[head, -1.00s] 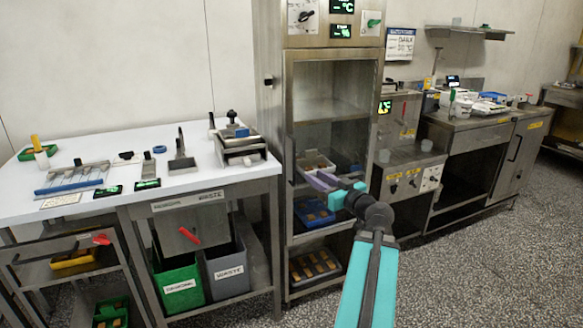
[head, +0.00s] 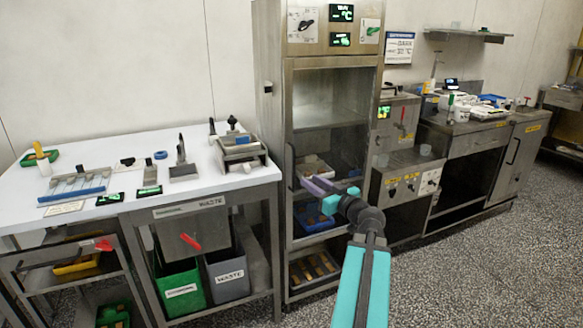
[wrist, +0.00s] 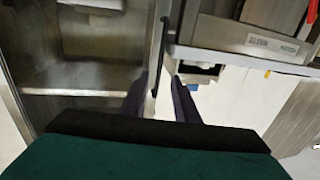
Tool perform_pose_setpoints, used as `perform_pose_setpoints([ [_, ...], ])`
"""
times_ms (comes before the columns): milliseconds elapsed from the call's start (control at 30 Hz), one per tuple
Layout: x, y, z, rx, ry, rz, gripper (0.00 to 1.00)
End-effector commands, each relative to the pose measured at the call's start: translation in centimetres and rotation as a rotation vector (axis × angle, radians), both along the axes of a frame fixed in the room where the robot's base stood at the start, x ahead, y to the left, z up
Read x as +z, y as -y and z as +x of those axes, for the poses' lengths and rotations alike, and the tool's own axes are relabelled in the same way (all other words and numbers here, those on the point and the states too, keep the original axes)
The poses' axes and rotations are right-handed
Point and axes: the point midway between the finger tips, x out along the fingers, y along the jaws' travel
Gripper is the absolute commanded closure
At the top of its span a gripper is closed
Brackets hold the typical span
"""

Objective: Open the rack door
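The rack door (head: 332,100) is a tall glazed panel in a steel frame on the steel rack in the head view. It looks shut or nearly so; I cannot tell if there is a gap. Its upright bar handle (head: 289,160) is near the left edge. My gripper (head: 308,183), with purple fingers, reaches in front of the door toward the handle. In the wrist view, the fingers of my gripper (wrist: 159,88) stand apart, one on each side of the upright handle (wrist: 157,55). Gaps seem to show beside it. The fingertip contact is not clear.
The white workbench (head: 90,150) with tools stands left of the rack, with a green bin (head: 181,290) and a grey waste bin (head: 228,278) below. Steel machines (head: 405,180) stand close on the right. Speckled floor (head: 470,260) in front is free.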

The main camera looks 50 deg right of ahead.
Motion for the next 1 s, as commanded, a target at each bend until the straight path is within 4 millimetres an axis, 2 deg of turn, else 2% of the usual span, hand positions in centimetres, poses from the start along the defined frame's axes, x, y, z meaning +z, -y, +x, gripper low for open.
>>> perform_pose_setpoints([
  [133,0.3,0.1,0.8,0.000,-0.001,0.002,0.72],
  [700,0.1,1.5,8.0,0.001,0.000,0.001,0.72],
  [1000,0.0,2.1,10.8,0.001,0.000,0.000,0.72],
])
